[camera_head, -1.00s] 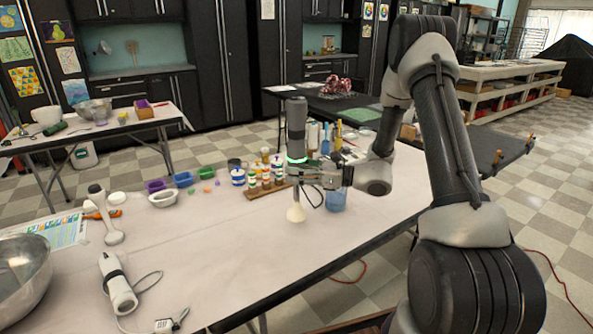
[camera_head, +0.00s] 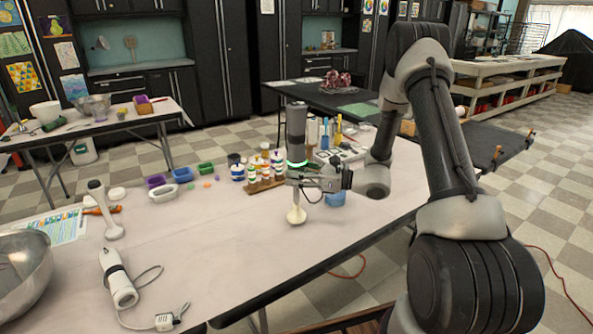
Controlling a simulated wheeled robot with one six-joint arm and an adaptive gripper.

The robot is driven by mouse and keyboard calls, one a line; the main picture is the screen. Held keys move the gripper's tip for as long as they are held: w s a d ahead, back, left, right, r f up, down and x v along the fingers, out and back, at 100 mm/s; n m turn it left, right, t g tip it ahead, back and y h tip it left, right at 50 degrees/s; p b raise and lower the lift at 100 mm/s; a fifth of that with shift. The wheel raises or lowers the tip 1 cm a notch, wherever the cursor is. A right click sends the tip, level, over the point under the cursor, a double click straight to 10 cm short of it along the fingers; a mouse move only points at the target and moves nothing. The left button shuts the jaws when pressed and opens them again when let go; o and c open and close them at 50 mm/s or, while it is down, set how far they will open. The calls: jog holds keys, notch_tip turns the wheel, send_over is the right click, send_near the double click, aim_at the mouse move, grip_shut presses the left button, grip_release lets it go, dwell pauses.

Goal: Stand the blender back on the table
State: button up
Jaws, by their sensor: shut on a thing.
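The blender (camera_head: 296,131) is a stick blender with a dark grey handle, a lit green ring and a pale bell-shaped foot (camera_head: 296,215). It is upright above the long near table (camera_head: 215,245), towards its right part. Its foot is at or just above the tabletop; I cannot tell if it touches. My gripper (camera_head: 303,180) reaches in level from the right and is shut on the blender just below the green ring. The fingers hide part of the shaft. A dark cord loops beside the fingers.
A blue cup (camera_head: 335,199) stands close behind my gripper. Paint jars in a wooden rack (camera_head: 264,184) are just left of the blender. A white hand tool (camera_head: 119,280) with a cord and a steel bowl (camera_head: 22,266) lie left. The table centre is clear.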

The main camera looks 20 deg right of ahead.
jog(key=shift+f, duration=0.8)
dwell(0.8)
jog(key=o, duration=2)
jog(key=v, duration=1.1)
dwell(0.4)
